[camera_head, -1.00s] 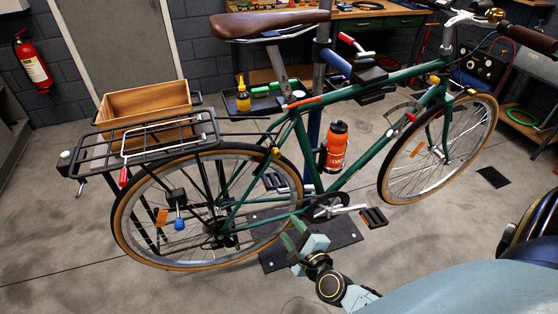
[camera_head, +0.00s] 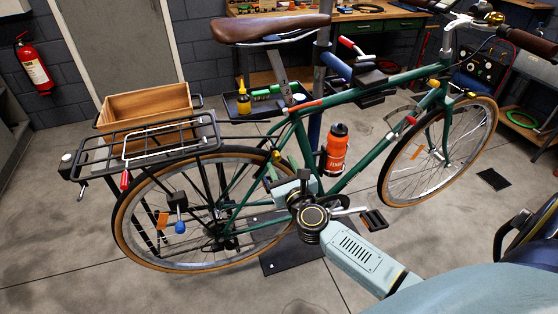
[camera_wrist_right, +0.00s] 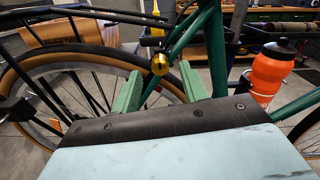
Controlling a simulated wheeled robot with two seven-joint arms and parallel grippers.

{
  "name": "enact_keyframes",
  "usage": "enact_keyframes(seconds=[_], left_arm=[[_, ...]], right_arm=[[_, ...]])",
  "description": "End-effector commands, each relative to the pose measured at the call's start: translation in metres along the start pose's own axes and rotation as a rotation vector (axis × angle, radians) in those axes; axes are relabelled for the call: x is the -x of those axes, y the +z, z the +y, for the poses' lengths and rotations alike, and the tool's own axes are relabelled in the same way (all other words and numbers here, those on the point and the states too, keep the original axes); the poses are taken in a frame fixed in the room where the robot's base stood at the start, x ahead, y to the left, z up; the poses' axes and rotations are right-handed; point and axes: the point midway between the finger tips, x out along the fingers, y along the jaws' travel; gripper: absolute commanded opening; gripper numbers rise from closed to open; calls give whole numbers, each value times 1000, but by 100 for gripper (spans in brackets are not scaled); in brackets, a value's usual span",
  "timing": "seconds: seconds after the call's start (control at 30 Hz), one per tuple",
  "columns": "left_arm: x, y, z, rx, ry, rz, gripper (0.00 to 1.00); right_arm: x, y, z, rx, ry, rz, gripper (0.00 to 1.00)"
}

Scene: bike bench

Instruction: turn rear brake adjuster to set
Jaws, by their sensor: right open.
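A round gold knob (camera_head: 276,154), which looks like the rear brake adjuster, sits on the green frame's seat stay above the rear wheel. In the right wrist view the gold knob (camera_wrist_right: 160,65) shows ahead of the fingers, roughly centred between them. My right gripper (camera_head: 274,174) is just below the knob in the head view. In the wrist view its two green fingers (camera_wrist_right: 160,88) are spread apart with nothing held. The knob appears beyond the fingertips, not gripped. My left gripper is in neither view.
The green bike stands over a dark floor plate (camera_head: 285,260). An orange bottle (camera_head: 336,148) is on the frame, right of my gripper. The rear rack (camera_head: 150,140) carries a wooden box (camera_head: 148,106). A blue knob (camera_head: 180,227) hangs by the rear wheel. A tool tray (camera_head: 262,105) is behind.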

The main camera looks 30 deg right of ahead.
Motion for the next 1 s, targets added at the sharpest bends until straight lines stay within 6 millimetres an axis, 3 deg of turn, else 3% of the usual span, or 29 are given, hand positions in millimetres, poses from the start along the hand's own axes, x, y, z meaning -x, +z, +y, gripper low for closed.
enact_keyframes(seconds=[0.2,0.57,0.9,1.0], left_arm=[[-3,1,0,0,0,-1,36],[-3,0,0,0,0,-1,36],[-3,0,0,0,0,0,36],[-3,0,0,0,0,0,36]], right_arm=[[-24,0,0,-1,1,0,43],[-28,0,0,0,0,1,43],[-28,0,0,0,0,0,2],[-28,0,0,1,0,0,0]])
